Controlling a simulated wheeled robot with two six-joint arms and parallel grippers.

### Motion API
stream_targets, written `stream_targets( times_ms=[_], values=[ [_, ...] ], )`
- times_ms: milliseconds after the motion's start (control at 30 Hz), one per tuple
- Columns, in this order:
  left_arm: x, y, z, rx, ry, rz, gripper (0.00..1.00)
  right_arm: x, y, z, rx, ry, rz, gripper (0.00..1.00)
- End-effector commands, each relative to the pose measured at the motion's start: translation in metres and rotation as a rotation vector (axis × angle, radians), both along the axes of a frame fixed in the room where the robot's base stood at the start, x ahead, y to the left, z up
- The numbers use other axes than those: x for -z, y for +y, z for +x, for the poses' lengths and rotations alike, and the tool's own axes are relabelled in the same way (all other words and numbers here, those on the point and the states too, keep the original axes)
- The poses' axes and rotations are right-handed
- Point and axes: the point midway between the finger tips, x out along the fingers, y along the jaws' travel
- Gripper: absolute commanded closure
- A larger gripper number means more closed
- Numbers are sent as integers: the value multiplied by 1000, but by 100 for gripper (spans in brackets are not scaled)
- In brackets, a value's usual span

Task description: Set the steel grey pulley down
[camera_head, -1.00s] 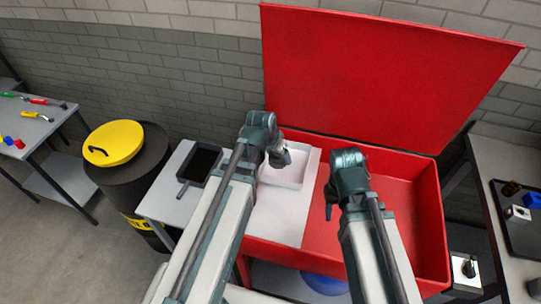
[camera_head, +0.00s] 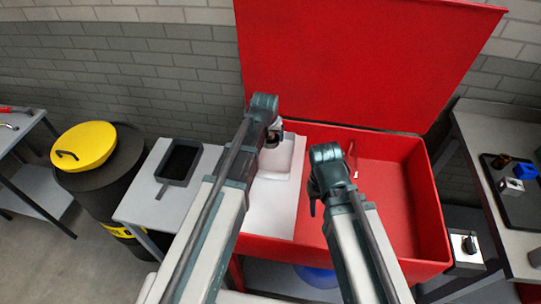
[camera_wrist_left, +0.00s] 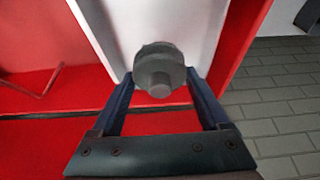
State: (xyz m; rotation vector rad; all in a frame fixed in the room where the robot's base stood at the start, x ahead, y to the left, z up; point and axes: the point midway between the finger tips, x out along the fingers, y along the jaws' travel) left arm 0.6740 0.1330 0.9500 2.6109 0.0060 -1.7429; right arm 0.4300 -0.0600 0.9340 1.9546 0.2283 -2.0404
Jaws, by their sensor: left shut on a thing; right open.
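The steel grey pulley (camera_wrist_left: 160,70) shows in the left wrist view as a round disc with a smaller raised hub, between my left fingertips. My left gripper (camera_wrist_left: 163,88) is shut on it. In the head view my left gripper (camera_head: 273,137) is over the back part of a white tray (camera_head: 263,208) inside the red bin; the pulley is mostly hidden there. I cannot tell whether the pulley touches the white surface. My right gripper (camera_head: 314,206) is open and empty, pointing down over the red bin, right of the white tray.
The red bin (camera_head: 430,210) has its lid (camera_head: 365,60) raised behind. Left stand a small table (camera_head: 140,205) with a black tray (camera_head: 180,162) and a drum with a yellow lid (camera_head: 83,146). Right is a bench (camera_head: 490,130) with parts. The bin's right floor is mostly clear.

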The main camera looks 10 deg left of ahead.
Motion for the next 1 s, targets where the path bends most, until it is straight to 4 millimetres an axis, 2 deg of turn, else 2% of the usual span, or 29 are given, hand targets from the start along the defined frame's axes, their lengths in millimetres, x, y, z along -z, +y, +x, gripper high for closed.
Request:
stream_targets(
  times_ms=[33, 200, 467, 800, 1000],
  values=[
    [16, 0, 0, 0, -1, 0, 100, 16, 0, 0, 0, 0, 0, 52],
    [38, 0, 0, 0, 0, 0, 100, 39, 0, 0, 0, 0, 0, 52],
    [41, 0, 0, 1, 0, 0, 100, 41, 0, 0, 0, 0, 0, 52],
    [77, 0, 0, 1, 0, 0, 100, 77, 0, 0, 0, 0, 0, 52],
    [77, 0, 0, 1, 0, 0, 100, 77, 0, 0, 0, 0, 0, 52]
  ],
)
